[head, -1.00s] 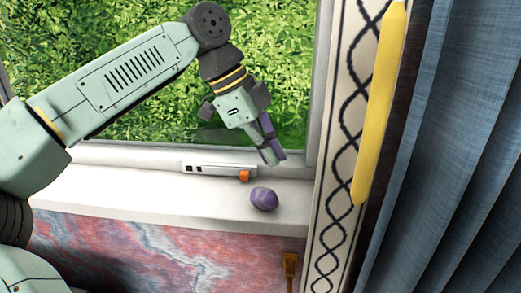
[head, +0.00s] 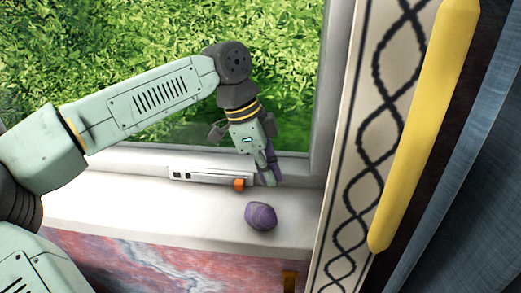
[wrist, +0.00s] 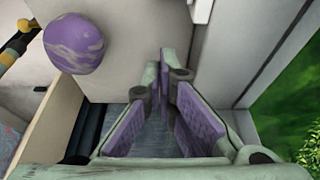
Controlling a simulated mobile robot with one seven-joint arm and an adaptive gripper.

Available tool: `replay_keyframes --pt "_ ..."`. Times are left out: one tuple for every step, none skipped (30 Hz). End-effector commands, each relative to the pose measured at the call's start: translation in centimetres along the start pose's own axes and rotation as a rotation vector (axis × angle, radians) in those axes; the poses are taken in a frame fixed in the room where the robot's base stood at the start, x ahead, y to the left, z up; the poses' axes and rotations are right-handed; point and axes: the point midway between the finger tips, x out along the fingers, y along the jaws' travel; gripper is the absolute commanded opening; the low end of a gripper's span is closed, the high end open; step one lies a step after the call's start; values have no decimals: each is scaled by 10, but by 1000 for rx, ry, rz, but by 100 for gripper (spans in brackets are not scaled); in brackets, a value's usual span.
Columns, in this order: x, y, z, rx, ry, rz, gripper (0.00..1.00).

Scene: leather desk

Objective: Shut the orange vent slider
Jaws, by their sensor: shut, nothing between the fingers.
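The orange slider (head: 239,185) sits at the right end of the white vent strip (head: 203,178) along the back of the window sill. My gripper (head: 269,182) points down just right of the orange slider, its fingers together and empty. A small gap shows between the fingers and the slider in the head view; I cannot tell whether the tips touch the sill. In the wrist view my gripper's purple-padded fingers (wrist: 172,62) converge at the tips over the pale sill. I cannot make out the orange slider in the wrist view.
A purple striped egg-like object (head: 261,216) lies on the sill (head: 130,205) in front of the slider; it also shows in the wrist view (wrist: 75,43). The window frame (head: 325,120) rises to the right. A patterned strip, a yellow bar (head: 425,130) and a curtain (head: 480,210) stand further right.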

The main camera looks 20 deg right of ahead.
Motion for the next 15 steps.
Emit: replay_keyframes --pt "9 1 -1 2 2 3 0" --pt "15 1 -1 3 2 4 0" --pt "6 0 8 -5 3 -1 0" --pt "4 0 13 -5 4 -1 0" --pt "3 0 17 -4 4 -1 0" --pt "2 0 22 -3 4 -1 0" --pt "1 0 25 -3 4 -1 0" --pt "0 0 27 -2 3 -1 0" --pt "0 0 31 -1 2 -1 0" --pt "-1 0 33 0 1 -1 0" --pt "-1 0 34 0 1 -1 0" --pt "-1 0 36 0 1 -1 0" --pt "-1 0 37 0 1 -1 0" --pt "-1 0 37 0 1 -1 0" --pt "-1 0 38 0 1 -1 0"
